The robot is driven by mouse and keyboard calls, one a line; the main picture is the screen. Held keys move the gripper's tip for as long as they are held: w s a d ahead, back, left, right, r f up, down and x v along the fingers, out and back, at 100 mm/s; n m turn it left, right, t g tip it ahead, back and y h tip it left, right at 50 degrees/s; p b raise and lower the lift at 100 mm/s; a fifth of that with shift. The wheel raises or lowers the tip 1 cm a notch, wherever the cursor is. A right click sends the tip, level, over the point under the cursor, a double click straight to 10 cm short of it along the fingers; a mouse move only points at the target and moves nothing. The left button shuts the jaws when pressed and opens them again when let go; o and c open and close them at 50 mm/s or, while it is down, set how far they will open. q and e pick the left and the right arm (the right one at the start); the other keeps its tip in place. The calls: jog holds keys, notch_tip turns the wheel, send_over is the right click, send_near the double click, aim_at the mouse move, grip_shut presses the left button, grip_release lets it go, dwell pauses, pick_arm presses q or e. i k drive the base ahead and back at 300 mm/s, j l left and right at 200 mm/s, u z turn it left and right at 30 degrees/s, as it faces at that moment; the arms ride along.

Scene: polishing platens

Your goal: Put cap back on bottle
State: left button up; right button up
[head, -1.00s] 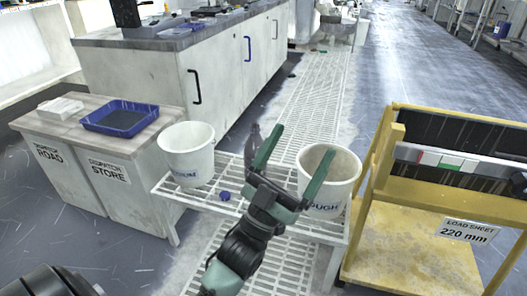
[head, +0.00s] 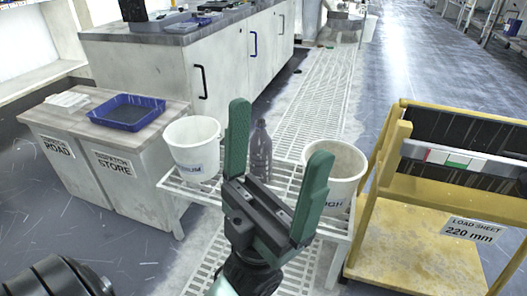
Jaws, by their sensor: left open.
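A dark grey bottle (head: 261,152) stands upright on a white slatted rack (head: 205,190), between two white buckets. Its narrow top shows no blue cap. My left gripper (head: 279,132), with green fingers, is open and nearer to the camera than the bottle. The bottle shows between its fingers in the picture; I cannot tell how far beyond them it stands. The gripper holds nothing that I can see. The small blue cap is not visible now, and the gripper covers part of the rack. My right gripper is not in view.
A white bucket (head: 192,146) stands left of the bottle and another white bucket (head: 345,167) stands right of it. A yellow cart (head: 390,222) is close on the right. A cabinet with a blue tray (head: 127,112) is on the left.

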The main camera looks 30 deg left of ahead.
aim_at(260, 143)
jog(key=u, duration=1.3)
